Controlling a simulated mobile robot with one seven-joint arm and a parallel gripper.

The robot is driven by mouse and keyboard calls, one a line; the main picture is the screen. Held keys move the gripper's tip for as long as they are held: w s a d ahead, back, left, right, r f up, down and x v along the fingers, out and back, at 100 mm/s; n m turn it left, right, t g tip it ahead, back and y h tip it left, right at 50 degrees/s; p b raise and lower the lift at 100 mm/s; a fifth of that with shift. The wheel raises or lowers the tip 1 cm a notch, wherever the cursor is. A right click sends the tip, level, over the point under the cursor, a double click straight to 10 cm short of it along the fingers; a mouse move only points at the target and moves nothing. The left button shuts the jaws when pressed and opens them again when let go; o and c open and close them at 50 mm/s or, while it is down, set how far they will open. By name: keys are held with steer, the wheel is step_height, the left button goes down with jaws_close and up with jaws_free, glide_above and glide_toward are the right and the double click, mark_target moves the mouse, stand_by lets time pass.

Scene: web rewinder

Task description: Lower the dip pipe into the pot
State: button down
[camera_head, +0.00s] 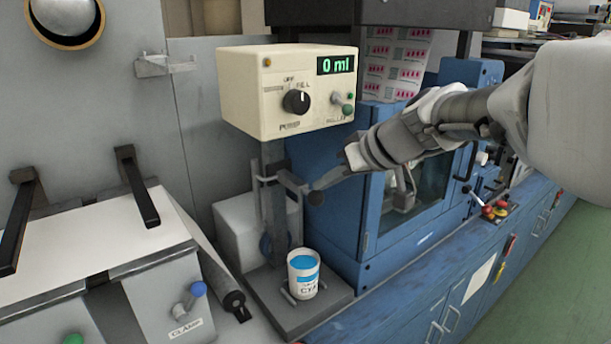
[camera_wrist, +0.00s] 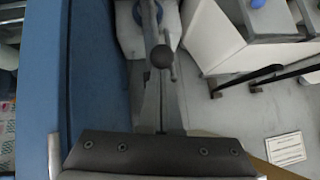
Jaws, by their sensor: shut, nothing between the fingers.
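The pot (camera_head: 303,277) is a small white cup with a printed label and blue ink inside. It stands upright on a grey base plate below the dosing box. Above it, a thin grey dip pipe (camera_head: 300,216) hangs beside the grey post. A lever with a dark ball knob (camera_head: 316,198) sticks out to the right; the knob also shows in the wrist view (camera_wrist: 161,56). My gripper (camera_head: 350,160) is shut and empty, just above and right of the knob. I cannot tell whether it touches the lever. The pot is not clearly visible in the wrist view.
The cream dosing box (camera_head: 290,93), reading 0 ml, overhangs the pot and post. A blue machine cabinet (camera_head: 345,225) stands close on the right. A white container (camera_head: 238,232) sits behind the post. A clamp table (camera_head: 100,235) is at the left.

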step_height(320, 180, down, 13)
steer(key=b, duration=1.2)
steer(key=shift+r+b, duration=0.15)
steer(key=shift+b, duration=0.2)
